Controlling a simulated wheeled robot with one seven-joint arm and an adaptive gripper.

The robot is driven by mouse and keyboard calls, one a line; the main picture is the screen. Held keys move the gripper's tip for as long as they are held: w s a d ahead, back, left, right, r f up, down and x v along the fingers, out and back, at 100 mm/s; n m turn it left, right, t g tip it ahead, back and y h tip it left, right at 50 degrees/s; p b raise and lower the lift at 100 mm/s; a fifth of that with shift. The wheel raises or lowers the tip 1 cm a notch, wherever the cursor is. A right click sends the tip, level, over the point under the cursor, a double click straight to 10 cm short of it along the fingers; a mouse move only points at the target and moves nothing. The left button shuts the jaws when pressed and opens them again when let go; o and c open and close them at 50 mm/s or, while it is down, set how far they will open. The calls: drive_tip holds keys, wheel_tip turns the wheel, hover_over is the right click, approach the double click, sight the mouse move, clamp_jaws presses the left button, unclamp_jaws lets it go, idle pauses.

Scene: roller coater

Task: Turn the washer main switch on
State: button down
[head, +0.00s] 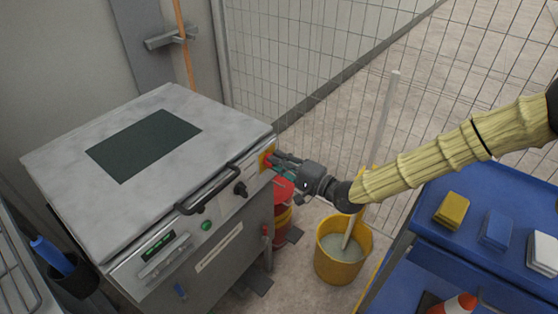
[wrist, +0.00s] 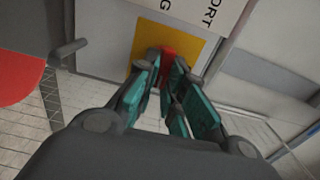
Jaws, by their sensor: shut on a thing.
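The washer (head: 80,210) is a grey metal cabinet with a pale lid and a dark panel on top. Its main switch is a red knob (wrist: 169,54) on a yellow plate (wrist: 196,48); the plate also shows in the head view (head: 265,161), at the right end of the washer's front. My gripper (head: 275,158) reaches it from the right. In the wrist view its teal fingers (wrist: 166,78) are closed around the red knob. The fingers hide part of the knob, and I cannot tell its exact turn angle.
A black handle (head: 208,190), a black knob (head: 240,189) and a green button (head: 206,225) sit on the washer's front. A yellow bucket (head: 342,268) with a pole stands below my arm. A blue cart (head: 440,240) is at the right; wire fence stands behind.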

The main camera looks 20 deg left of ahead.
idle(0.5)
drive_tip(key=c, duration=1.5)
unclamp_jaws()
drive_tip(key=shift+d, duration=0.15)
drive_tip(key=v, duration=0.7)
drive_tip(key=shift+s, duration=0.15)
